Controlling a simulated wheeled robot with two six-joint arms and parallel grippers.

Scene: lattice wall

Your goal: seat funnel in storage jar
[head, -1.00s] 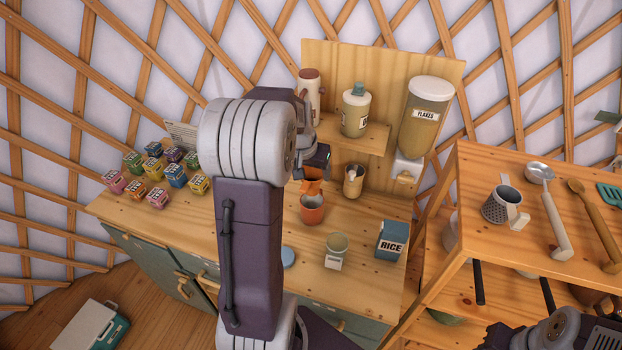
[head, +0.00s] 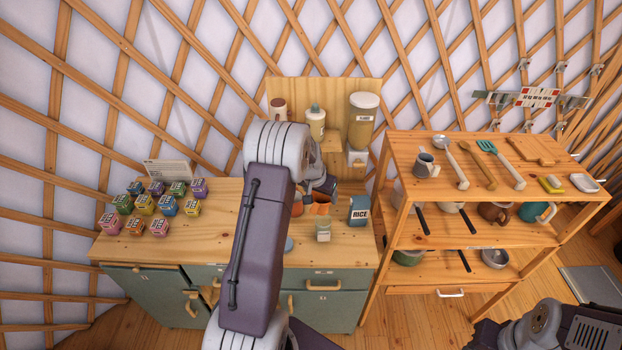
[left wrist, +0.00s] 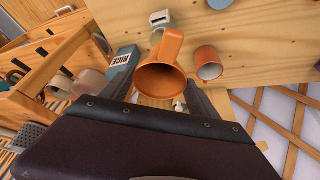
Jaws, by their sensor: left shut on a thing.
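The orange funnel (head: 320,209) is held by my left gripper (head: 322,196), whose fingers are shut on it. In the left wrist view the funnel (left wrist: 160,82) shows its wide mouth toward the camera, with its narrow part extending toward the jar side. The storage jar (head: 323,232) is small and clear with a pale label, standing open on the counter; it also shows in the left wrist view (left wrist: 160,20). The funnel appears just above or behind the jar in the head view; the exact gap is unclear. My right gripper is out of view.
An orange cup (head: 297,207) stands left of the jar, partly hidden by my arm. A blue RICE box (head: 358,211) stands to its right. A blue disc (head: 291,244) lies nearby. Several small spice boxes (head: 144,204) fill the left counter. A shelf (head: 430,185) stands right.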

